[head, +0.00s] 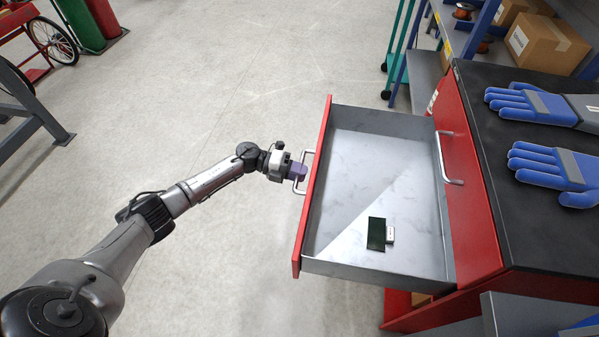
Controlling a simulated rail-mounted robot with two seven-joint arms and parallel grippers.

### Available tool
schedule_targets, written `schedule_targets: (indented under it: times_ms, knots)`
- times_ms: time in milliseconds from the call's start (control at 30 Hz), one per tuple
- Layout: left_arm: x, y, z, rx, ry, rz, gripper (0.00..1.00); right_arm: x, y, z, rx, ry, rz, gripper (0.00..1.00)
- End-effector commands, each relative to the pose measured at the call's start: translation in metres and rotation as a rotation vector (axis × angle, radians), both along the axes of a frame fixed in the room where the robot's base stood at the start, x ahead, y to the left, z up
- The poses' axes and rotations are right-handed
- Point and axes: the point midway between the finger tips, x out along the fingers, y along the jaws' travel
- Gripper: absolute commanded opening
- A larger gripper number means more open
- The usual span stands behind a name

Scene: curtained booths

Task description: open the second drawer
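A red cabinet (470,190) with a black top stands at the right. Its open drawer (312,205) extends far out to the left, with a red front and grey inside. The closed red front above it carries a silver handle (454,181). My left gripper (298,171) is at the middle of the open drawer's silver handle (299,188), with its purple fingers appearing closed around the bar. The gap between the fingers is hard to see. My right gripper is out of view.
A small dark green and silver item (377,234) lies in the drawer. Blue gloves (550,168) lie on the black top (480,90). A shelf with cardboard boxes (546,44) stands at the upper right. The floor (220,90) left of the drawer is clear.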

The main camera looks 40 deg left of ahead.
Motion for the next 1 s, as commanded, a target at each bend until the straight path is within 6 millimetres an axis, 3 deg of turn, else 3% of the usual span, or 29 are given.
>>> schedule_targets:
  times_ms: [167,467,667,1000]
  knots:
    - [0.0,0.0,0.0,0.0,0.0,0.0,0.39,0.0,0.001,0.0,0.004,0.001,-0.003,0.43]
    - [-0.002,0.004,0.001,0.001,0.002,0.001,0.39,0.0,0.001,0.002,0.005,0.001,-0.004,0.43]
    - [-0.016,0.028,0.008,0.003,0.002,0.002,0.39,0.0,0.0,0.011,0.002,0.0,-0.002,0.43]
    - [-0.047,0.085,0.021,0.002,0.002,0.002,0.39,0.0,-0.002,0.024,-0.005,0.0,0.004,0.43]
